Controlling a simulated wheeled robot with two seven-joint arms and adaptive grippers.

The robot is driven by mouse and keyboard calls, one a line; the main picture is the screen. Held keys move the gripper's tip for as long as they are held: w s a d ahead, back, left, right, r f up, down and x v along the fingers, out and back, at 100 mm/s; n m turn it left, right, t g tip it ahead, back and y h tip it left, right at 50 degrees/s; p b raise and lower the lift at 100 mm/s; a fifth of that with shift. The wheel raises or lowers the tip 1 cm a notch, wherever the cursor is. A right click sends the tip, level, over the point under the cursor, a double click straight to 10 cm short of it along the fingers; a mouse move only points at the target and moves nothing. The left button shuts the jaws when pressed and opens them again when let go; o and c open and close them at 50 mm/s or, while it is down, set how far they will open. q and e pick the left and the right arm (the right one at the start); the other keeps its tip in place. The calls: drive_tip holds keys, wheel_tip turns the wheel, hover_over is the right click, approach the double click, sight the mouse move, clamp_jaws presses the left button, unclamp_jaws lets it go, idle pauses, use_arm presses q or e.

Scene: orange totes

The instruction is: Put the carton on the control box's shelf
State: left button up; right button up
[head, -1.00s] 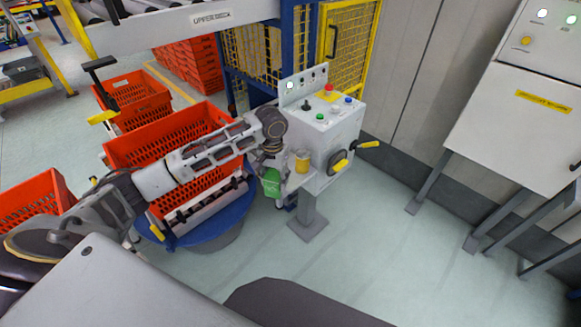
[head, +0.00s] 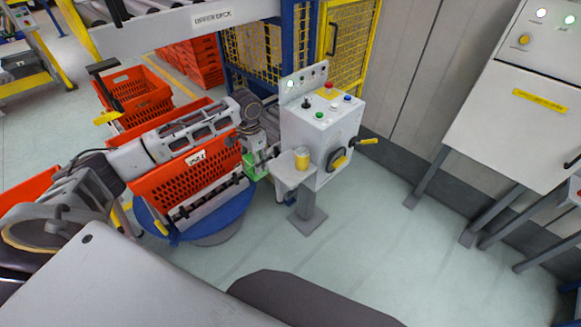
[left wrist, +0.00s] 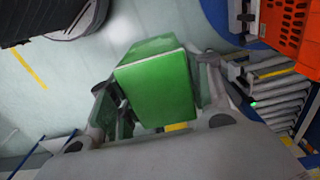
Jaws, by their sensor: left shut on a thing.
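The green carton (head: 253,172) is in my left gripper (head: 260,160), just left of the control box's shelf. In the left wrist view the carton (left wrist: 158,85) sits between the two fingers of the left gripper (left wrist: 158,105), which are shut on its sides. The control box (head: 325,125) is pale grey on a post, with coloured buttons on top. Its small shelf (head: 288,176) juts out on the left side and holds a yellow cylinder (head: 302,160). Whether the carton touches the shelf edge, I cannot tell. My right gripper is not in view.
An orange tote (head: 175,185) stands on a blue round turntable (head: 150,220) left of the shelf. A black handwheel with a yellow handle (head: 338,161) is on the box's front. A yellow mesh guard (head: 350,45) stands behind.

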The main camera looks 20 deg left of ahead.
use_arm(q)
drive_tip(key=m, duration=0.4)
drive_tip(key=shift+f, duration=0.25)
drive_tip(key=m, duration=0.3)
drive_tip(key=shift+w+d+f, duration=0.1)
drive_tip(key=shift+f, duration=0.05)
drive_tip(key=shift+d+m, duration=0.15)
drive_tip(key=shift+m, duration=1.05)
drive_tip(key=m, duration=0.3)
drive_tip(key=shift+w+d, duration=0.1)
drive_tip(key=shift+d, duration=0.05)
drive_tip(key=m, duration=0.3)
drive_tip(key=shift+w+d, duration=0.1)
drive_tip(key=shift+m, duration=0.8)
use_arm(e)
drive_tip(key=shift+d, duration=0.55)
use_arm(q)
drive_tip(key=shift+m, duration=0.5)
drive_tip(key=shift+w, duration=0.1)
